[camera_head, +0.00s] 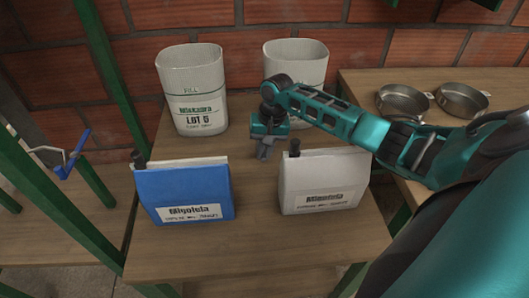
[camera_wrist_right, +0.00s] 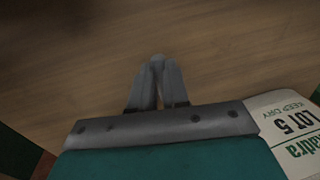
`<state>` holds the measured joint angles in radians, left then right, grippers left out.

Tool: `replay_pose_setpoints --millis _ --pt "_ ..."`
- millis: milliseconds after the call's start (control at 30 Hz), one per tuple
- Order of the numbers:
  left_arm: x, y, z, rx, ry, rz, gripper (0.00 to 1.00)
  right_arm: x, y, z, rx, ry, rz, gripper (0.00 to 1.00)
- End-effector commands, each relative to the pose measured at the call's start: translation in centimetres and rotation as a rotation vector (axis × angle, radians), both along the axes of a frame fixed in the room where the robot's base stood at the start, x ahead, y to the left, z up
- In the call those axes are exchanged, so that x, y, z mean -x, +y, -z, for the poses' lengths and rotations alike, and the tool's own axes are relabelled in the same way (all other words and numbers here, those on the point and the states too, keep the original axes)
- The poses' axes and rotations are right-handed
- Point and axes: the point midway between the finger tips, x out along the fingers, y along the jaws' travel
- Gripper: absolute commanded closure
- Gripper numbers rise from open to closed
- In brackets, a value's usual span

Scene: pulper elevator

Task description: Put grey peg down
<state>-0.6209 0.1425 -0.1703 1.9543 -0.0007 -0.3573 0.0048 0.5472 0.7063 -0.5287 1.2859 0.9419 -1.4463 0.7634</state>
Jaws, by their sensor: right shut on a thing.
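My right gripper (camera_head: 263,153) hangs over the wooden table between the blue bag and the white bag, pointing down. In the right wrist view its fingers (camera_wrist_right: 159,72) are closed together on a small grey piece, the grey peg (camera_wrist_right: 158,57), at their tips. Most of the peg is hidden by the fingers, and whether it touches the table cannot be told. My left gripper is not in view.
The blue bag (camera_head: 185,188) and white bag (camera_head: 322,182) stand on the table (camera_head: 250,245). Behind are an open LOT 5 container (camera_head: 193,95) and another pale container (camera_head: 297,62). Two metal pans (camera_head: 402,100) (camera_head: 462,98) sit at right. The table's front is clear.

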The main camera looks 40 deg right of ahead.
Motion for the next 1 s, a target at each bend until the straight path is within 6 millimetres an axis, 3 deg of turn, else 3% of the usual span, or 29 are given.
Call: replay_pose_setpoints --millis 67,400,433,700,1000 --pt "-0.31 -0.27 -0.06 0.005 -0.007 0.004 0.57 -0.03 0.01 0.88 0.000 -0.001 0.000 1.00" --pt "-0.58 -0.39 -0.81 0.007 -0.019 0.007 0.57 -0.01 -0.02 1.06 -0.001 -0.001 0.000 1.00" --pt "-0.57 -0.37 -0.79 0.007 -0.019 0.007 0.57 -0.02 -0.03 1.10 0.000 -0.001 0.000 0.84" --pt "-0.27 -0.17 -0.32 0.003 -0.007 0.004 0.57 -0.03 -0.03 1.05 0.000 -0.001 0.000 0.59" --pt "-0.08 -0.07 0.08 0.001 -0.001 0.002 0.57 -0.06 -0.06 0.71 0.001 -0.003 -0.001 0.59"
